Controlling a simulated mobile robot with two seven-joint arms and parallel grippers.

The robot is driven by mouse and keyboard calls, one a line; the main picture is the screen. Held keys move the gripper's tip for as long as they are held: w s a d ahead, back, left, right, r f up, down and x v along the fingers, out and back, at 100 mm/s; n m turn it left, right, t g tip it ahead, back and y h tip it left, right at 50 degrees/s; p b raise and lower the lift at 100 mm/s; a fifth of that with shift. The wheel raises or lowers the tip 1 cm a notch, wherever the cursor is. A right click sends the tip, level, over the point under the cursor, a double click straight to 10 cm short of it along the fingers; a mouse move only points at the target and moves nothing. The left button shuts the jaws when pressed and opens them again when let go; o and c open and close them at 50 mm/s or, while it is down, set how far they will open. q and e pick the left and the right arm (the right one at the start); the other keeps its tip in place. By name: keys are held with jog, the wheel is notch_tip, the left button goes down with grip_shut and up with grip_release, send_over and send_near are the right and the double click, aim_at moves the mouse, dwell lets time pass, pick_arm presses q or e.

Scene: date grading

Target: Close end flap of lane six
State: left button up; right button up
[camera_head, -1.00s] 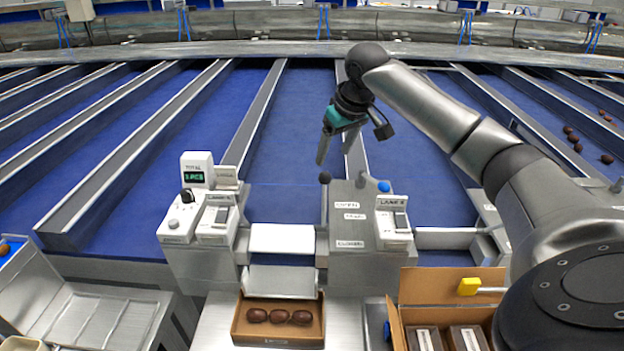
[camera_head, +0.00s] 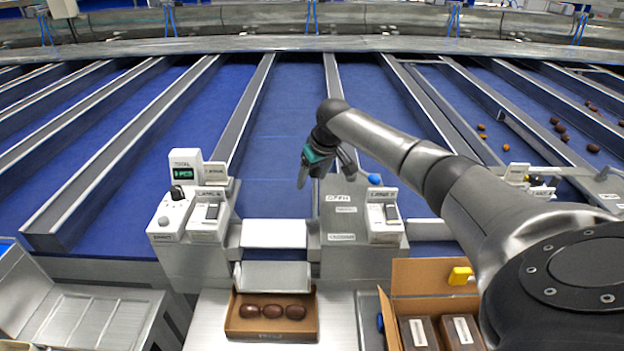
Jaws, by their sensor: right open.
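My right gripper (camera_head: 325,172) is open, its two dark fingers apart, over the far left edge of a grey box (camera_head: 341,222) with small labels stacked down its top; one of them seems to read open. The dark ball knob at that edge is hidden behind the gripper, so I cannot tell whether they touch. Left of the box, a white flap plate (camera_head: 274,233) spans the lane's end, above a metal chute lip (camera_head: 272,275). The lane signs are too small to read surely. My left gripper is not in view.
A brown tray (camera_head: 262,335) with three dates stands below the chute. A counter unit (camera_head: 187,182) is at left, a switch unit (camera_head: 383,217) at right. An open carton (camera_head: 430,272) with packs stands at lower right. Loose dates (camera_head: 560,130) lie on right lanes.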

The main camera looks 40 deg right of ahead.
jog(key=shift+w+f, duration=0.2)
jog(key=shift+f, duration=0.3)
jog(key=shift+c, duration=0.2)
grip_shut()
dwell(1.1)
